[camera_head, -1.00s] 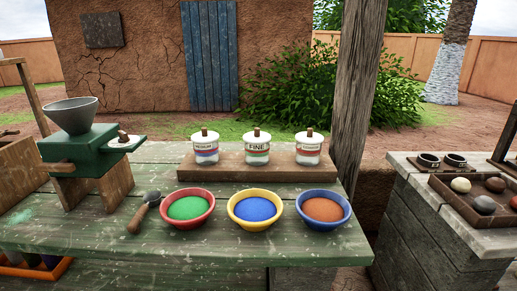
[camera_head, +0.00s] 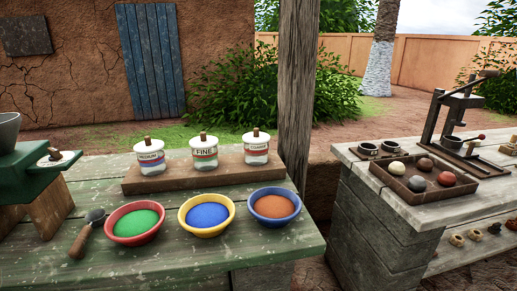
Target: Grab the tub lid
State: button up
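Three clear tubs stand in a row on a wooden riser (camera_head: 130,185) at the back of the green table. Each has a white lid with a brown knob: the left tub's lid (camera_head: 147,146), the "FINE" tub's lid (camera_head: 203,142) and the right tub's lid (camera_head: 256,136). All three lids sit on their tubs. The left label seems to read "MEDIUM"; the right label is too small to read surely. My gripper is not in view.
On the green table (camera_head: 275,243) are a red bowl (camera_head: 115,236), a yellow bowl (camera_head: 187,226), a blue bowl (camera_head: 257,217), a scoop (camera_head: 82,240) and a green grinder (camera_head: 32,172). A wooden post (camera_head: 297,90) stands behind. A stone-sided bench (camera_head: 375,230) holds a tray (camera_head: 412,195) and a press (camera_head: 450,120).

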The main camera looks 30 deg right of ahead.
aim_at(204, 141)
jog(key=i+l, duration=0.15)
jog(key=i, duration=0.5)
jog(key=i+l+u, duration=0.1)
jog(key=i, duration=0.5)
